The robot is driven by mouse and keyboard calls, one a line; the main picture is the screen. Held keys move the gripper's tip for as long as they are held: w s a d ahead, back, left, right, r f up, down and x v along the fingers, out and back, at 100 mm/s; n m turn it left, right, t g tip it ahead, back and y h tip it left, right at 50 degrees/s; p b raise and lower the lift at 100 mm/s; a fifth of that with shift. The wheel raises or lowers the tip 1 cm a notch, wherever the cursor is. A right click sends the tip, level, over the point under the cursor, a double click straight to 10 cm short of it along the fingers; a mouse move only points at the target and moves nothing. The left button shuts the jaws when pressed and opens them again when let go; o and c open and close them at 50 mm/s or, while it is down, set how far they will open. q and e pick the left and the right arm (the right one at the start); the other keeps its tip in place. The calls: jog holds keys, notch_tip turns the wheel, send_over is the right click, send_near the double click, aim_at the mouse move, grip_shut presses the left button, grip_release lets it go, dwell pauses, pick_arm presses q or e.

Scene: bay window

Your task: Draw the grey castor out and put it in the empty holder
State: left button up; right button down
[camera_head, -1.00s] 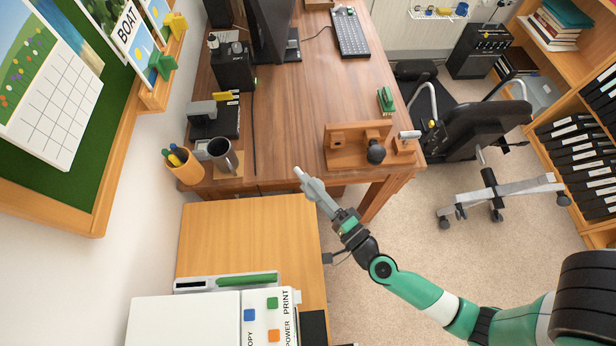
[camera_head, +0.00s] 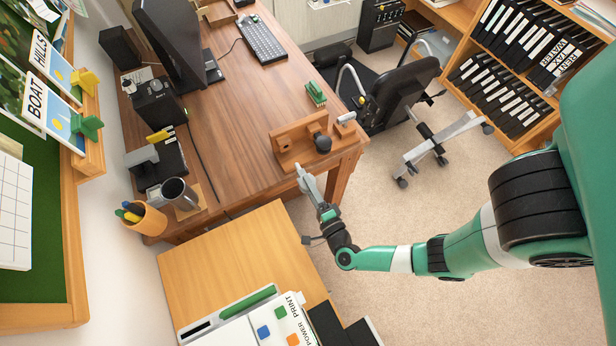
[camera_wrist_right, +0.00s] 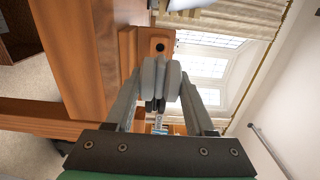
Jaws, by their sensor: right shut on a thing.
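My right gripper (camera_head: 301,171) is at the front edge of the desk, close to the wooden fixture (camera_head: 290,153). In the right wrist view its fingers (camera_wrist_right: 160,82) are shut on a small grey piece, seemingly the grey castor (camera_wrist_right: 160,72). The fingers hide most of it. Beyond the fingertips a wooden block with a dark round hole (camera_wrist_right: 158,47) faces the camera; the hole looks empty. A dark round knob (camera_head: 323,144) sits at the fixture's front right. My left gripper is out of view.
A small wooden block with a grey cylinder (camera_head: 346,118) stands at the desk corner, near a green brush-like object (camera_head: 316,94). A grey mug (camera_head: 180,193) and pen cup (camera_head: 143,218) stand left. A lower wooden cabinet top (camera_head: 230,255) is mostly clear.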

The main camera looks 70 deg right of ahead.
aim_at(296, 164)
jog(key=b+x, duration=0.1)
jog(key=x, duration=0.2)
jog(key=shift+w+d, duration=0.15)
jog(key=shift+x, duration=1.15)
jog(key=shift+b+x, duration=0.85)
jog(key=shift+x, duration=1.25)
jog(key=shift+c, duration=0.9)
grip_release()
